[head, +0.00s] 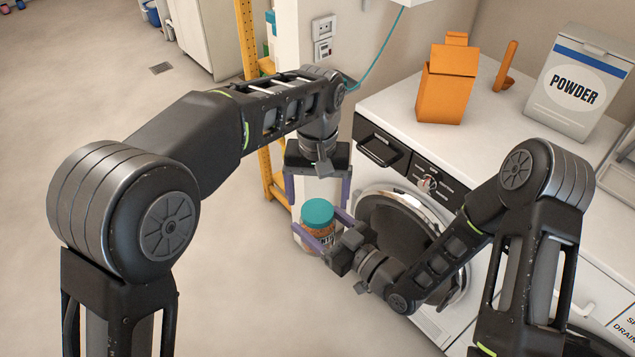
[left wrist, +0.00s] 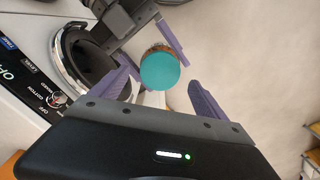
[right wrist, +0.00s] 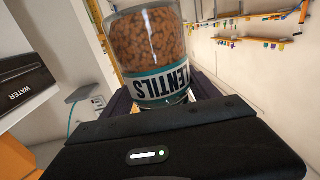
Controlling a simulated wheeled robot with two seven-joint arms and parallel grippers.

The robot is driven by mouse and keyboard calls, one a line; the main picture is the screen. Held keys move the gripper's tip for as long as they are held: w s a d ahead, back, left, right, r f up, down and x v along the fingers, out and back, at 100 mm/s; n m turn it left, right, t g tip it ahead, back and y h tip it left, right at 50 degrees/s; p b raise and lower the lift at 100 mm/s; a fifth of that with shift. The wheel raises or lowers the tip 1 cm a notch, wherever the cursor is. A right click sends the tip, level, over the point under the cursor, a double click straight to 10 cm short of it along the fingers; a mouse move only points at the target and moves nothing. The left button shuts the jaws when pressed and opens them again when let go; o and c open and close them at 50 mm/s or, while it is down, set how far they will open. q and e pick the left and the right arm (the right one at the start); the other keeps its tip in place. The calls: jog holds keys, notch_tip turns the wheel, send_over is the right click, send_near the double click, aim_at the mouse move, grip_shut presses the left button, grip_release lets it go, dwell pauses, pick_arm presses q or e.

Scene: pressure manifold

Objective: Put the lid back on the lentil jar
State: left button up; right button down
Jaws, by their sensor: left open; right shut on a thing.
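The lentil jar (head: 318,237) is a clear jar of brown lentils with a printed label. My right gripper (head: 318,228) is shut on its sides and holds it in front of the washing machine. The right wrist view shows the jar (right wrist: 148,38) close up between the fingers; its lid cannot be made out there. The teal lid (head: 318,211) is on top of the jar; whether it is fully seated I cannot tell. My left gripper (head: 318,190) is open and empty above the jar, fingers pointing down. In the left wrist view the lid (left wrist: 160,70) lies between and beyond its fingers.
The washing machine's round door (head: 400,232) is close behind the jar and right arm. An orange carton (head: 446,88), an orange scoop (head: 506,66) and a powder box (head: 575,85) stand on the white top. A yellow rack (head: 247,40) stands behind my left arm. Open floor lies left.

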aim_at(317, 210)
pick_arm(q)
jog(key=shift+f, duration=1.8)
jog(key=shift+c, duration=0.5)
jog(key=c, duration=1.4)
jog(key=o, duration=1.6)
jog(key=shift+r, duration=3.75)
